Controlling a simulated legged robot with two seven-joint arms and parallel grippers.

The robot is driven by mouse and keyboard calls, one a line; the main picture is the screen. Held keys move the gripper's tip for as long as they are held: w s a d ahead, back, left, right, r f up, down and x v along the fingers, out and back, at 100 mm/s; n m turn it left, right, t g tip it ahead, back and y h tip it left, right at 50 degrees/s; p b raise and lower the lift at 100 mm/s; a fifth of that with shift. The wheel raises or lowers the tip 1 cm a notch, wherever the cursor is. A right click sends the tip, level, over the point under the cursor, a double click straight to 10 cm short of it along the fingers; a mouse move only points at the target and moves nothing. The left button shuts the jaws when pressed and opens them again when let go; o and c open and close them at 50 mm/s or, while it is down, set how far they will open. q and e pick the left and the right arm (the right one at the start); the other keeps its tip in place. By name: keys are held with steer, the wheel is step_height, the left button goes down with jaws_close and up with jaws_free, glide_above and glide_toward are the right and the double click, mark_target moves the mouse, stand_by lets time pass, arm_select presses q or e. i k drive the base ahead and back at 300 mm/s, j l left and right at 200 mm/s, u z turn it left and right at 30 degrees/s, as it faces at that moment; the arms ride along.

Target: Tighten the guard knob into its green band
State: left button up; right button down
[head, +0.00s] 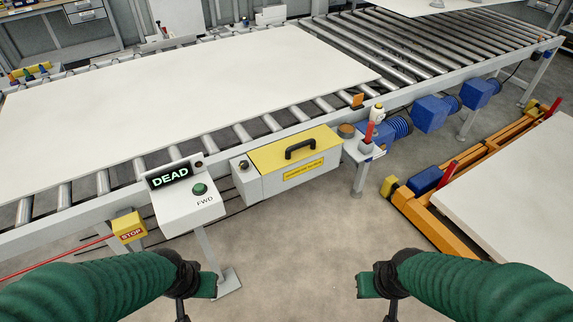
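The guard is a grey box with a yellow lid (293,149) on the near side of the roller conveyor. It has a black handle (300,148) on top and a yellow label on its front. A small dark knob (244,165) sits at its left end, and I take this as the guard knob. I cannot make out a green band around it. My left gripper (203,288) is at the bottom, below and left of the guard, apart from it. My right gripper (370,287) is at the bottom, below and right of the guard. Neither visibly holds anything; their finger gaps are unclear.
A control post (187,197) with a DEAD display and green FWD button stands left of the guard. A yellow STOP box (129,227) is further left. A white sheet (180,95) lies on the rollers. An orange frame (430,215) stands right. Floor between my grippers is clear.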

mark_target(244, 165)
steer(key=i+j, duration=0.1)
steer(key=i, duration=0.4)
steer(key=i+j, duration=0.15)
steer(key=i, duration=0.35)
steer(key=i+u, duration=0.15)
steer(key=u, duration=0.35)
steer(key=i+u, duration=0.15)
steer(key=u, duration=0.3)
steer(key=i+l+u, duration=0.1)
steer(key=u, duration=0.4)
